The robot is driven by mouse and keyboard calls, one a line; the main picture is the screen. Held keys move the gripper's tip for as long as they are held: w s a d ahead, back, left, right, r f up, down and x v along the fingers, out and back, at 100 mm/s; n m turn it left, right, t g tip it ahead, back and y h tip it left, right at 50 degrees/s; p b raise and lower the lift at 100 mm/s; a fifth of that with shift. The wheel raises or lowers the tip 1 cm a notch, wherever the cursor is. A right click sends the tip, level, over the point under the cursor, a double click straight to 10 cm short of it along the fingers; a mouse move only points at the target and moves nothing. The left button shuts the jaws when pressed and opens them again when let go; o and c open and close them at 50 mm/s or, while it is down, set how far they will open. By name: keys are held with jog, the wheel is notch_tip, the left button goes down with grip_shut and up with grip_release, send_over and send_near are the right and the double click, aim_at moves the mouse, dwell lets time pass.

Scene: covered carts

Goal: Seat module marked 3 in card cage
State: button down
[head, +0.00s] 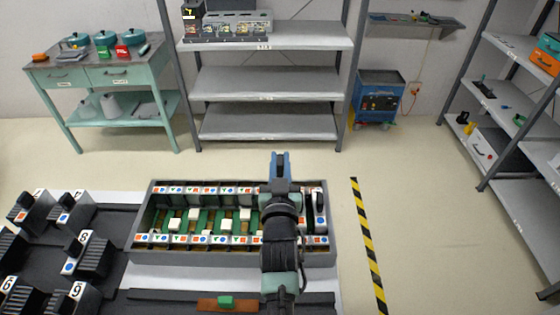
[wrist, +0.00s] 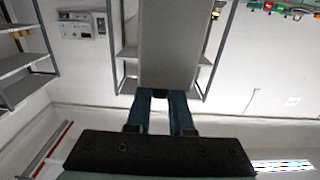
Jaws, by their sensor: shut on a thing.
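My gripper (head: 280,160) is over the right part of the card cage (head: 143,215) in the head view, its blue fingers pointing away from me. In the wrist view my gripper (wrist: 161,98) is shut on a grey block (wrist: 170,45) that reaches up from between the fingers. No number shows on it, so I cannot tell if it is module 3. The head view does not show it clearly. The cage is open on top, with green boards, white blocks and symbol labels along both sides. A dark-handled module (head: 320,208) stands at its right end. My arm hides some slots.
Several black modules stand at left, including those marked 8 (head: 93,256) and 9 (head: 85,303). A brown strip with a green block (head: 225,301) lies in front of the cage. Yellow-black floor tape (head: 369,245) runs at right. Shelves (head: 265,85) stand behind, with free floor between.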

notch_tip(320, 180, down, 6)
jog(key=b, duration=0.5)
jog(key=shift+r+b, duration=0.25)
jog(key=shift+b, duration=0.05)
jog(key=shift+f+b, duration=2.95)
jog(key=shift+b, duration=0.1)
dwell(1.4)
jog(key=c, duration=0.7)
grip_release()
jog(key=shift+s, duration=0.1)
jog(key=shift+f, duration=0.25)
jog(key=s, duration=1.3)
jog(key=shift+r, duration=0.25)
